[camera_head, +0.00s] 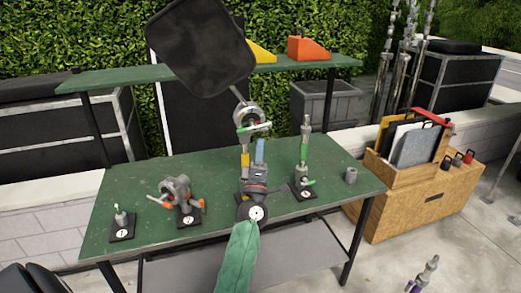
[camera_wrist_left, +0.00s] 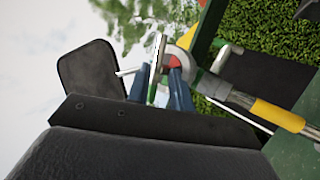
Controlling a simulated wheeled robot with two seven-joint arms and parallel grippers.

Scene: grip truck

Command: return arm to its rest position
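My left arm, in a green sleeve (camera_head: 238,258), reaches over the green table from the bottom of the head view. Its left gripper (camera_head: 260,144) has blue fingers pointing up beside a stand with a yellow band (camera_head: 245,160). In the left wrist view the fingers (camera_wrist_left: 160,78) are apart, with a gap between them. A grey round grip head (camera_wrist_left: 177,62) with a red centre and a green handle lies just beyond the tips; contact is unclear. This head also shows in the head view (camera_head: 248,114), with a black flag (camera_head: 201,45) on its rod. My right gripper is out of view.
The green tabletop (camera_head: 143,190) carries a small mount (camera_head: 121,222), a clamp (camera_head: 180,192), a post with green handles (camera_head: 304,155) and a small grey cylinder (camera_head: 351,175). A green shelf (camera_head: 130,76) runs behind. A wooden box (camera_head: 400,200) stands right.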

